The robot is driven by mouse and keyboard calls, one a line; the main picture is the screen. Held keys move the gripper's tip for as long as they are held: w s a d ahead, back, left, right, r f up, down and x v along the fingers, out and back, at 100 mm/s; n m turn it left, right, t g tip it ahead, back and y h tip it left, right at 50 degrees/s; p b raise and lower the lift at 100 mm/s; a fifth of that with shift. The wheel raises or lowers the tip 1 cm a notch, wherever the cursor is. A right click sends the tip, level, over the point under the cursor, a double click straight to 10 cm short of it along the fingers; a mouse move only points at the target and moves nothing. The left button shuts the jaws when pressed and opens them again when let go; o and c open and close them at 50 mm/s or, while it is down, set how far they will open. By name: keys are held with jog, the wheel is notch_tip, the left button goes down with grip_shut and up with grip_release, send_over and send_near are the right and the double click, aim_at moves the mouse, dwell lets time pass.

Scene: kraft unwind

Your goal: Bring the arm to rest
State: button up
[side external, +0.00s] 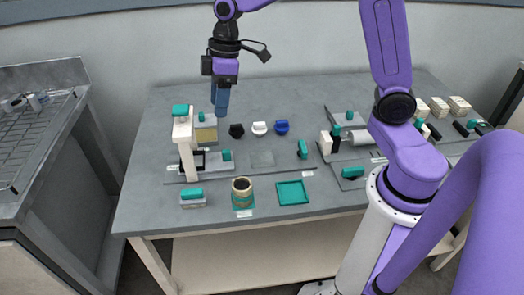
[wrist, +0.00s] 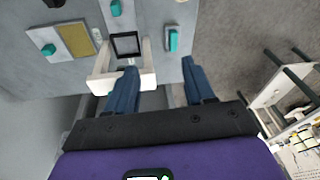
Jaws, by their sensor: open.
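My gripper (side external: 221,112) hangs fingers-down above the back left of the grey workbench (side external: 290,102) in the side external view. Its blue fingers are close to the white upright post with a teal top (side external: 183,130). In the wrist view my gripper (wrist: 159,65) has its two fingers well apart, with nothing held between them. A white bracket (wrist: 148,78) shows just behind the left finger there; I cannot tell whether they touch.
A brown cup (side external: 242,190) and a teal tray (side external: 292,193) stand near the front edge. Black, white and blue small parts (side external: 259,128) lie mid-bench. Fixtures (side external: 350,120) and pale blocks (side external: 459,105) are at the right. Bare bench lies behind the small parts.

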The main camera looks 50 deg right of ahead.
jog(key=s+d+n+h, duration=0.1)
jog(key=s+d, duration=0.1)
jog(key=s, duration=1.1)
jog(key=s+d+f+n+h, duration=0.1)
jog(key=s+d, duration=0.1)
jog(key=s, duration=1.2)
jog(key=shift+f, duration=0.3)
